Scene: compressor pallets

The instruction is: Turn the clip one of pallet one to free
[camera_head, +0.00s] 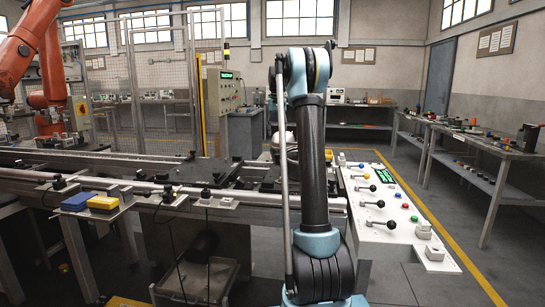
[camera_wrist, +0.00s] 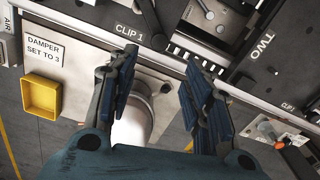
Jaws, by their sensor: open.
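In the wrist view, my gripper (camera_wrist: 160,62) is open, with its two dark blue fingers apart and nothing between their tips. A "CLIP 1" label (camera_wrist: 129,33) shows just beyond the fingertips on a dark plate. A black lever-like part (camera_wrist: 153,22) stands right of that label; it may be the clip, but I cannot tell its setting. No "ONE" marking shows. In the head view my arm hides the gripper.
A pale cylinder (camera_wrist: 133,122) lies below the rail, behind the left finger. A yellow tray (camera_wrist: 41,96) and damper sign (camera_wrist: 43,49) are at left. An orange-tipped part (camera_wrist: 279,144) is at right. In the head view, a white lever panel (camera_head: 390,240) stands right of my arm.

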